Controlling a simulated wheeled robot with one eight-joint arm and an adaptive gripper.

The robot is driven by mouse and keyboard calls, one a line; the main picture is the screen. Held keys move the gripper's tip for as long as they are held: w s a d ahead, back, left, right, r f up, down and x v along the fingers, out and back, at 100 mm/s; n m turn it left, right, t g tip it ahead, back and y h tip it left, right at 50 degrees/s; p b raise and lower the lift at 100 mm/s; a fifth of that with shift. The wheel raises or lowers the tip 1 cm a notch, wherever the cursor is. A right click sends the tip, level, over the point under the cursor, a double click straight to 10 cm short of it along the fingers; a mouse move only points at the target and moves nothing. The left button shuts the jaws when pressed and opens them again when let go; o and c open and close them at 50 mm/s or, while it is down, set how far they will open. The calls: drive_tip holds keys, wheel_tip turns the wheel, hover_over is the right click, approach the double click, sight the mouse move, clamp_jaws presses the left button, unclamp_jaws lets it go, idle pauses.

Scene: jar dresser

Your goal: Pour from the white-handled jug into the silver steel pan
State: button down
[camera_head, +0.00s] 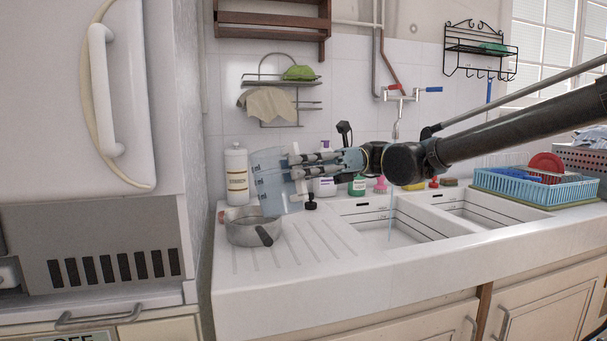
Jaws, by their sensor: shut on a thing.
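The jug (270,186) is a translucent bluish vessel with dark blue markings. It is held in the air, tilted, above and slightly right of the pan. My gripper (296,167) comes in from the right and is shut on the jug at its right side. The jug's handle is mostly hidden by the fingers, and I cannot make out any liquid in the jug. The silver steel pan (245,232) sits on the left end of the ribbed draining board, its dark handle pointing toward the front right. The inside of the pan is only partly visible.
A white bottle (237,175) stands behind the pan. A double sink (385,238) lies to the right, with several bottles along its back. A blue dish rack (520,186) stands at far right. A white fridge (75,120) is at left. The front draining board is clear.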

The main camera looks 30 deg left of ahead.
sight(282, 151)
drive_tip(key=shift+w+a+r+m, duration=0.3)
drive_tip(key=shift+a+r+m, duration=0.4)
drive_tip(key=shift+a+m, duration=0.1)
drive_tip(key=shift+w+a+f+m, duration=0.1)
drive_tip(key=shift+w+a+m, duration=0.1)
drive_tip(key=shift+a+m, duration=0.25)
drive_tip(key=shift+w+a+f+m, duration=0.1)
drive_tip(key=shift+w+a+m, duration=0.05)
drive_tip(key=shift+a+m, duration=0.25)
drive_tip(key=shift+w+a+r+m, duration=0.35)
drive_tip(key=shift+a+r+m, duration=0.1)
drive_tip(key=shift+a+m, duration=0.4)
drive_tip(key=shift+w+a+r+m, duration=0.3)
drive_tip(key=shift+a+r+m, duration=0.25)
drive_tip(key=shift+m, duration=0.35)
drive_tip(key=shift+w+a+f+m, duration=0.3)
drive_tip(key=shift+a+f+m, duration=0.3)
drive_tip(key=shift+a+m, duration=0.3)
